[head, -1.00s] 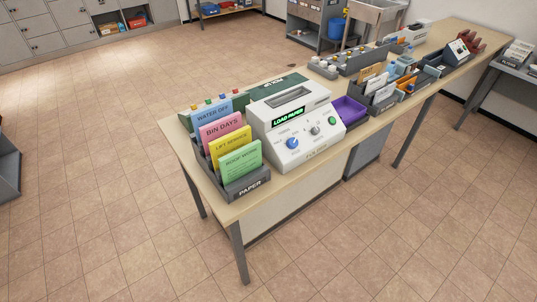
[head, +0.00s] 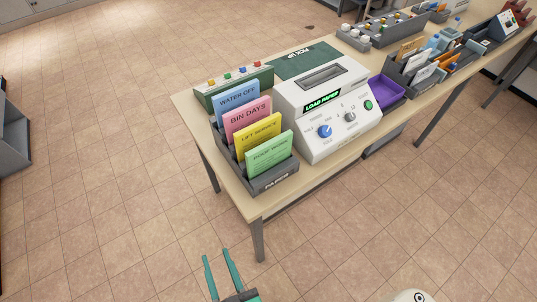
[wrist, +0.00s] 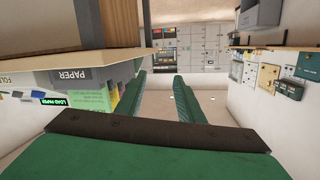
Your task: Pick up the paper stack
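Several coloured paper stacks stand in a dark grey tray labelled PAPER (head: 284,181) at the table's near left corner. They are blue WATER OFF (head: 236,97), pink BIN DAYS (head: 248,116), yellow LIFT SERVICE (head: 258,134) and green ROOF WORK (head: 269,153). The white folding machine (head: 322,125) beside them reads LOAD PAPER. My gripper (head: 219,268) is low in front of the table, apart from the tray, its green fingers open and empty. The wrist view shows the fingers (wrist: 160,95) spread, with the tray (wrist: 75,74) and green stack (wrist: 90,100) upside down at left.
The wooden table (head: 232,184) runs back to the right. A purple tray (head: 384,91), a grey sorter with envelopes (head: 424,88) and a green PICK UP mat (head: 306,58) are on it. Floor in front is clear.

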